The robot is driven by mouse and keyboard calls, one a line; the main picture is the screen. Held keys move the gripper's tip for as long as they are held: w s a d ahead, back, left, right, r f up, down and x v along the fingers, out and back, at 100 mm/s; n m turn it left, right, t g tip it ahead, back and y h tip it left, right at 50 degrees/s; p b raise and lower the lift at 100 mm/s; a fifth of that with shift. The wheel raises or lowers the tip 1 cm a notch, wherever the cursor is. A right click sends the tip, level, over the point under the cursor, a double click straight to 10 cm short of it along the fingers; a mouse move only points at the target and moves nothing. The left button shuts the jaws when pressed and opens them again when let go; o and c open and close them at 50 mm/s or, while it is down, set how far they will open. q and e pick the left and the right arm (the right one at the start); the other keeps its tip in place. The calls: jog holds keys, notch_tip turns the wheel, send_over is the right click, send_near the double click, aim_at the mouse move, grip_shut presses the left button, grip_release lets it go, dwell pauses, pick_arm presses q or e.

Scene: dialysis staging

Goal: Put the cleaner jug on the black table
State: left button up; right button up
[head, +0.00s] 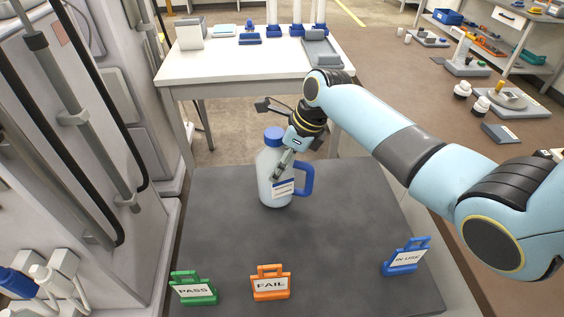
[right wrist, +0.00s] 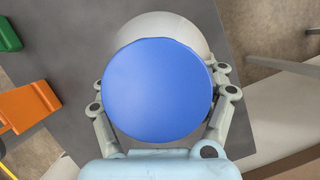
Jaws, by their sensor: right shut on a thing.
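The cleaner jug (head: 272,178) is a pale bottle with a blue cap, a blue side handle and a label. It is upright over the far part of the black table (head: 215,235); I cannot tell whether its base touches the top. My right gripper (head: 281,170) is shut on the jug's body. In the right wrist view, the jug's blue cap (right wrist: 157,90) fills the middle, with the right gripper's fingers (right wrist: 160,108) on both sides of the body below it. My left gripper is not in view.
A green PASS sign (head: 193,289), an orange FAIL sign (head: 270,284) and a blue IN USE sign (head: 406,257) stand along the black table's near side. A white table (head: 200,66) with trays is behind. A tall grey cabinet (head: 120,100) borders the left. The table's middle is clear.

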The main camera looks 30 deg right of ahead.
jog(key=shift+f, duration=0.2)
jog(key=o, duration=1.7)
jog(key=shift+f, duration=0.1)
jog(key=p+v, duration=0.1)
jog(key=v, duration=1.1)
